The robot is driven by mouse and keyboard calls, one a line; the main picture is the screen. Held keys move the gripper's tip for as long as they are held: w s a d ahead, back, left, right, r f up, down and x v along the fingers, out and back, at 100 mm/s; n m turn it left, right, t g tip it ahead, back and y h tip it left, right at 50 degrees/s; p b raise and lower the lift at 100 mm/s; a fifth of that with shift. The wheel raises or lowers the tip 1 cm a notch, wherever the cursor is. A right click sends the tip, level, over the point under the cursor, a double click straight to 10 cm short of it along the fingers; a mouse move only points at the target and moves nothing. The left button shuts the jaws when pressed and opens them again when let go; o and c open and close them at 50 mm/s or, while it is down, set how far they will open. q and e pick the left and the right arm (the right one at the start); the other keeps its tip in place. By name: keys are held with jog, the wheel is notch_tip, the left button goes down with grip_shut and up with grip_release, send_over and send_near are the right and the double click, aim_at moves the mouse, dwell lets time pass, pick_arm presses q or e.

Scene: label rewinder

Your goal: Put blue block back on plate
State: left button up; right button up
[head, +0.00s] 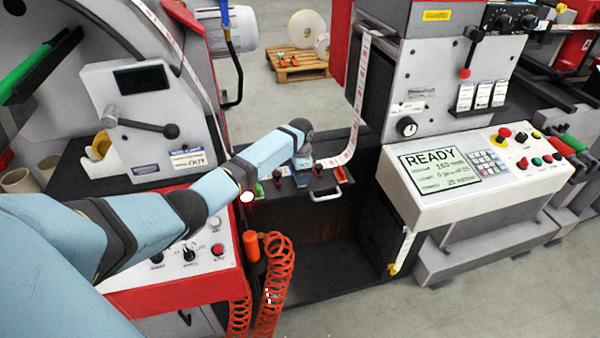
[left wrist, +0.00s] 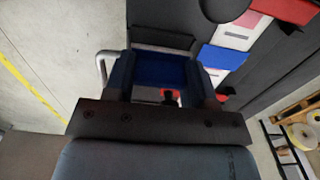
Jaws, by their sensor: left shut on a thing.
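My left gripper (head: 302,167) reaches in from the left, low over the dark plate (head: 292,190) between the two machine bodies. In the left wrist view its two fingers (left wrist: 162,80) are shut on a blue block (left wrist: 160,69), one finger at each side. In the head view the block is mostly hidden at the gripper. I cannot tell whether the block touches the plate. My right gripper is in neither view.
Dark knobs (head: 318,169) with red parts stand close to the gripper. A white handle (head: 326,195) is at the plate's front. The label web (head: 352,140) runs just right of it. A coiled red hose (head: 277,285) hangs below.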

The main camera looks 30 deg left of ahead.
pick_arm(q)
jog(key=shift+f, duration=0.8)
dwell(0.4)
jog(key=o, duration=1)
